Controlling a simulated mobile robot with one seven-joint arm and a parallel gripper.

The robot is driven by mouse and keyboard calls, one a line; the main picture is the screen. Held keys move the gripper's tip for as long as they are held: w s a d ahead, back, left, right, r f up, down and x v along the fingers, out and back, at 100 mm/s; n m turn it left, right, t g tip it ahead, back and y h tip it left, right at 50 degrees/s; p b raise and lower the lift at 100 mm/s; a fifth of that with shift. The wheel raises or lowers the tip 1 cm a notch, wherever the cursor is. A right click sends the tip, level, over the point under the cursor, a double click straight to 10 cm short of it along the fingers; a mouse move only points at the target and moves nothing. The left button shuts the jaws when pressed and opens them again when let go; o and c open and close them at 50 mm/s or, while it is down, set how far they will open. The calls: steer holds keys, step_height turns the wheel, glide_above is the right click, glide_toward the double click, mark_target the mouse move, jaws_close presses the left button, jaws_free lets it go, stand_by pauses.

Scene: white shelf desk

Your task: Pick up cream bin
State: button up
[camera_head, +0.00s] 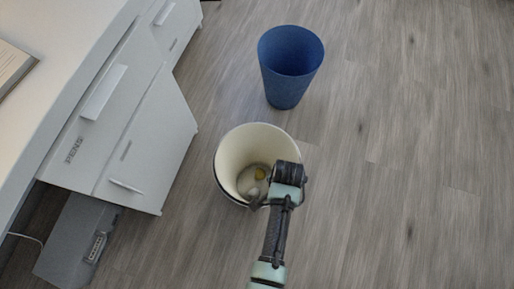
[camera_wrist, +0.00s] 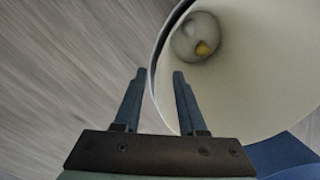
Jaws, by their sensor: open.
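The cream bin (camera_head: 232,153) stands upright on the wood floor, with a yellow item and a pale item at its bottom. My gripper (camera_head: 257,204) is at the bin's near right side in the head view, where my wrist hides part of the rim. In the wrist view, the cream bin (camera_wrist: 255,80) fills the right side. My gripper (camera_wrist: 158,72) is open there, and the bin's rim and wall pass between its two fingers. The right finger shows against the bin's inside and the left finger against the floor outside. I cannot tell whether either finger touches the wall.
A blue bin (camera_head: 289,62) stands just behind the cream bin; part of it shows at the lower right of the wrist view (camera_wrist: 290,158). A white desk (camera_head: 150,135) with drawers is at left, with a grey box (camera_head: 75,240) beneath. The floor at right is clear.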

steer(key=shift+r, duration=0.1)
jaws_close()
stand_by(1.2)
